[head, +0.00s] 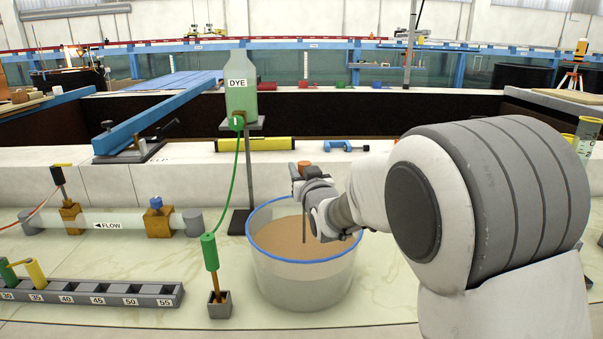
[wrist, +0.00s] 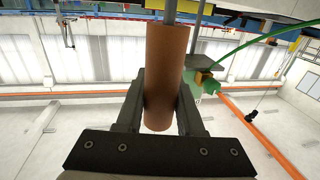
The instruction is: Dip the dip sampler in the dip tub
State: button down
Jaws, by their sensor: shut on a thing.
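The dip tub (head: 262,272) is a clear round tub with a blue rim and brown liquid (head: 275,240) inside. It stands on the pale bench in the middle of the head view. My gripper (head: 303,182) is above the tub's back right part, shut on the brown cylindrical handle of the dip sampler (head: 304,167). In the wrist view my gripper (wrist: 158,98) has its fingers on both sides of that handle (wrist: 166,60). The sampler's thin grey rod hangs upright within the rim's outline. I cannot tell whether its lower end is in the liquid.
A dye bottle (head: 241,90) on a stand is behind the tub, with a green tube to a green-handled piece (head: 209,252) left of it. A clear flow pipe (head: 110,222) and numbered rack (head: 100,292) lie left. A yellow tube (head: 255,144) and blue clamp (head: 345,146) lie on the ledge behind.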

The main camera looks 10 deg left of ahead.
notch_tip(320, 180, up, 18)
jog(key=p, duration=0.7)
jog(key=shift+f, duration=0.25)
dwell(0.7)
dwell(1.0)
